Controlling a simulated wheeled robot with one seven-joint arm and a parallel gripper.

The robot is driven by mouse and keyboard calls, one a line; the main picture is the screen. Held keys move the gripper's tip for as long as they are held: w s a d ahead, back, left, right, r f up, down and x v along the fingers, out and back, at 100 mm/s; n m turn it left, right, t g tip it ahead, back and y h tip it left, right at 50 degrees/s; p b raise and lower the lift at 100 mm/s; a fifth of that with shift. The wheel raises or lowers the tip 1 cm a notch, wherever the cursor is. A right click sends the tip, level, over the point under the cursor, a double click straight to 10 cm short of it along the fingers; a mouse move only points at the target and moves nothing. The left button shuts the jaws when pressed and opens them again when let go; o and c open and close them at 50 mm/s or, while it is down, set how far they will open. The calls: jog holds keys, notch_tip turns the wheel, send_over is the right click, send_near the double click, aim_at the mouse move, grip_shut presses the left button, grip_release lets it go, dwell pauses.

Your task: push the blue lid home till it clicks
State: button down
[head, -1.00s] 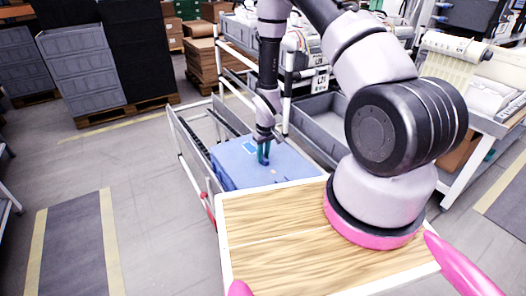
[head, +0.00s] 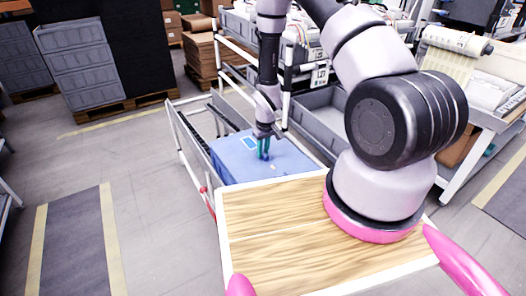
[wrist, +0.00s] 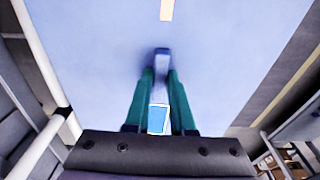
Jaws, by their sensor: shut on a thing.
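The blue lid (head: 235,165) lies flat as a broad panel in the cart behind the wooden top. In the wrist view the lid (wrist: 95,55) fills most of the picture. My gripper (head: 263,155), with teal fingers, points down at the lid's middle. In the wrist view my gripper (wrist: 158,85) is shut on a narrow raised blue handle (wrist: 162,56) that stands on the lid. A white-outlined blue label (wrist: 158,118) shows between the fingers. I cannot tell whether the lid sits fully down; its far edges and the seam below are hidden.
A white-railed cart (head: 180,140) surrounds the lid, with a grey bin (head: 318,117) beside it. A wooden top (head: 280,255) with a white edge lies in front. Grey crates (head: 80,65) stand at the left. The floor at the left is mostly clear.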

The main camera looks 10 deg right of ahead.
jog(key=shift+f, duration=0.75)
dwell(1.3)
jog(key=c, duration=0.7)
grip_release()
jog(key=r, duration=0.7)
jog(key=s+r, duration=0.1)
jog(key=r, duration=0.2)
jog(key=shift+s+d+r, duration=0.1)
jog(key=shift+d+r, duration=0.1)
jog(key=shift+r, duration=0.15)
